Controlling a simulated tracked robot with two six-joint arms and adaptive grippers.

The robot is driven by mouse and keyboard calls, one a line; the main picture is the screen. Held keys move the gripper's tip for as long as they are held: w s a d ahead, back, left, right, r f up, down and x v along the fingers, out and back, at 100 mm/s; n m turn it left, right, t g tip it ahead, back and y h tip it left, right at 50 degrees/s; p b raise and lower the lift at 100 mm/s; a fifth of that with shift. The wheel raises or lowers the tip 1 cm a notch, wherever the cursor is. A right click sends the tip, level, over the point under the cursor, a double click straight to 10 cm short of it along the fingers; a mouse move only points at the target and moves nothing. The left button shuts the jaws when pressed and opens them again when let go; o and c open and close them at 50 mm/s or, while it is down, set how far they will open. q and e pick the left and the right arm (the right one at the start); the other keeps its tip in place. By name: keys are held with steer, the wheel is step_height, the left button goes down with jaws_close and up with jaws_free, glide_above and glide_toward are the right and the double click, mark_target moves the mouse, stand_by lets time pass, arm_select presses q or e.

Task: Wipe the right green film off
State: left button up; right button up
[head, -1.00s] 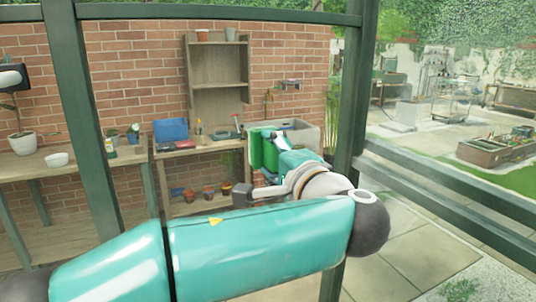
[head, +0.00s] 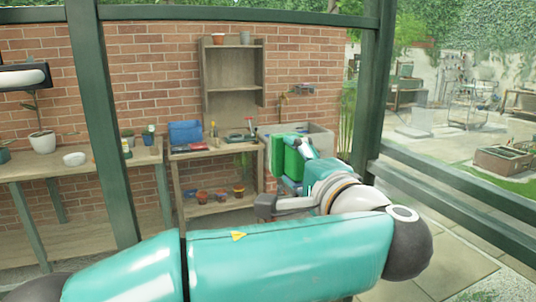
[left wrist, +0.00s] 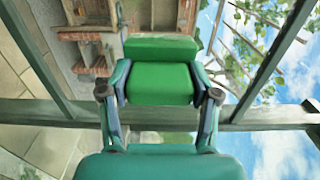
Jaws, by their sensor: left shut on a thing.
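My left gripper (head: 309,157) is shut on a green block-like wiper (head: 290,161), held up in front of the sink area, left of the right-hand dark green post. In the left wrist view the wiper (left wrist: 160,84) is a bright green block with a second green layer behind it. My left gripper's fingers (left wrist: 160,96) grip it from both sides. I cannot make out a green film in either view. I cannot tell whether the wiper touches any glass. My right gripper is not in view.
Dark green frame posts (head: 100,120) and (head: 366,100) stand upright, with a rail (head: 450,190) at right. Beyond them are a potting bench (head: 215,148) with pots and a blue box (head: 185,132), a wooden shelf (head: 232,75), a stone sink (head: 318,140) and a brick wall (head: 150,60).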

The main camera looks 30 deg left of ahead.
arm_select(q)
steer(key=shift+f+m, duration=0.1)
steer(key=shift+m, duration=0.7)
steer(key=shift+s+d+f+m, duration=0.15)
steer(key=shift+f+m, duration=0.25)
steer(key=shift+f, duration=0.15)
steer(key=shift+s+d+f+m, duration=0.1)
steer(key=shift+f+m, duration=0.3)
steer(key=shift+f, duration=0.1)
steer(key=s+a+f+m+p, duration=0.3)
steer(key=s+a+m+p, duration=0.2)
steer(key=a+p, duration=0.1)
steer(key=x, duration=0.6)
steer(key=shift+m+p, duration=0.3)
steer(key=shift+x, duration=1.05)
steer(key=shift+w+d, duration=0.1)
